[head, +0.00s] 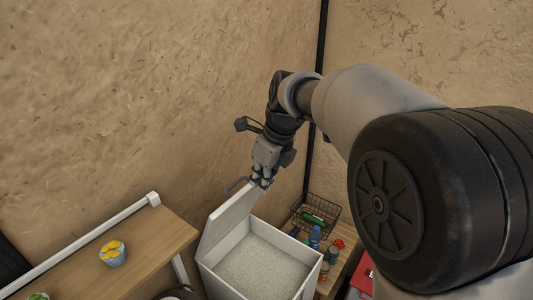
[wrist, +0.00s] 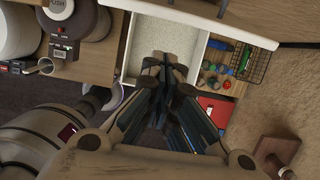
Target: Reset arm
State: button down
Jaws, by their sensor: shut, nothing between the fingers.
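My gripper (head: 262,182) hangs at the end of my raised, bent arm in the head view, close to the top edge of the lid of a white box. Its fingers are shut and empty; they also show in the wrist view (wrist: 165,65), over the box opening. The white box (head: 208,282) stands open, its lid (head: 229,219) raised on the left side. The inside looks pale and speckled, with no object seen in it. Whether the fingers touch the lid, I cannot tell. The box also shows in the wrist view (wrist: 204,45).
A wooden table (head: 160,238) with a blue cup of yellow things (head: 112,255) stands left. Right of the box, a wooden surface (head: 340,268) holds a wire basket (head: 325,207), bottles and small items. A red object (head: 364,272) lies beside it. Clay walls rise behind.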

jog(key=s+d+f+n+t+h+b, duration=0.1)
jog(key=s+d+f+n+b, duration=0.6)
jog(key=s+d+n+b, duration=0.5)
jog(key=s+d+f+n+h+b, duration=0.1)
jog(key=s+d+f+n+b, duration=0.2)
jog(key=s+f+n+b, duration=0.3)
jog(key=s+d+f+n+t+b, duration=0.1)
jog(key=s+d+f+n+b, duration=0.2)
jog(key=s+f+n+b, duration=0.3)
jog(key=s+f, duration=0.5)
jog(key=shift+d+f+n+t+h, duration=0.15)
jog(key=shift+n+t+h, duration=0.15)
jog(key=shift+h, duration=0.1)
